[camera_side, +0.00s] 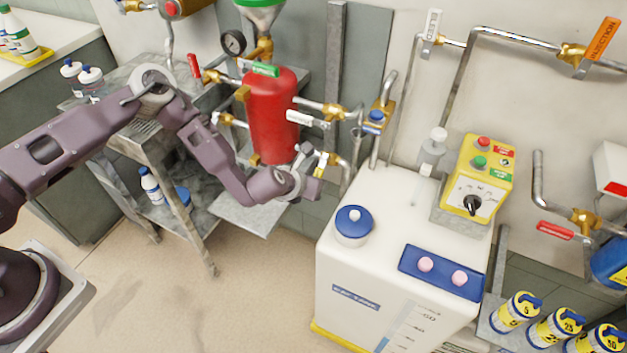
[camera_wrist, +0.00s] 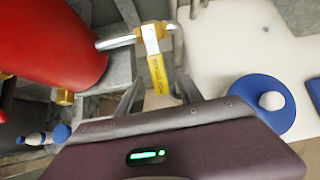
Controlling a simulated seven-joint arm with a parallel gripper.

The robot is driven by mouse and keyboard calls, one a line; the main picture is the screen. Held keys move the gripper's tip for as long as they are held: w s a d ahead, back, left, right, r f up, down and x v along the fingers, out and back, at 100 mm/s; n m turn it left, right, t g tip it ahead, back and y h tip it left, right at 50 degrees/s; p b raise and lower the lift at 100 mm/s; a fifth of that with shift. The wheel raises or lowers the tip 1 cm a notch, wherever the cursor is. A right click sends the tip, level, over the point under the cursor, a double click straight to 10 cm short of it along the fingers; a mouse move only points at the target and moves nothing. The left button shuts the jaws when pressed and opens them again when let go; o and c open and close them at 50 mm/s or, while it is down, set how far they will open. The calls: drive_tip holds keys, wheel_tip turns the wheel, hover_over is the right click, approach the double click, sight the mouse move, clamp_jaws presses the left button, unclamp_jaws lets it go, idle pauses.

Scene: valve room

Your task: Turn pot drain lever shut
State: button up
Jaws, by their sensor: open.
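The red pot (camera_side: 272,115) hangs on the wall pipework; its lower side fills the left of the wrist view (camera_wrist: 45,45). A yellow lever (camera_wrist: 158,72) with dark lettering sits on a silver outlet pipe right of the pot in the wrist view. It points down the picture toward my gripper. In the side view the yellow lever (camera_side: 321,164) is small and partly hidden by my gripper (camera_side: 310,175). My gripper is open, with a finger on either side of the lever in the wrist view. I cannot tell whether either finger touches it.
A white tank (camera_side: 395,220) with a blue cap (camera_side: 353,225) stands close to the right of my gripper. Other valves with a white lever (camera_side: 300,119) and a red lever (camera_side: 194,66) surround the pot. A metal shelf (camera_side: 245,205) lies below.

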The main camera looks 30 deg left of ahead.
drive_tip(key=v, duration=0.6)
drive_tip(key=shift+s+r, duration=0.1)
drive_tip(key=shift+r, duration=0.05)
wheel_tip(320, 180, up, 15)
drive_tip(key=d+m+h, duration=0.3)
drive_tip(key=m, duration=0.9)
drive_tip(key=s+a+r+m, duration=0.3)
drive_tip(key=s+r+m, duration=0.2)
drive_tip(key=r+m, duration=0.4)
drive_tip(key=s+a+r+m+g+y, duration=0.1)
drive_tip(key=s+a+r+m, duration=0.2)
drive_tip(key=s, duration=0.6)
drive_tip(key=s+a+r+m+g+y, duration=0.1)
drive_tip(key=s+a+r+m, duration=0.2)
drive_tip(key=s+a+m, duration=0.3)
drive_tip(key=s+a+r+m+g+y, duration=0.1)
drive_tip(key=s+a+r+m, duration=0.2)
drive_tip(key=s, duration=1.1)
drive_tip(key=a+m, duration=0.2)
drive_tip(key=m, duration=0.1)
drive_tip(key=shift+r, duration=0.15)
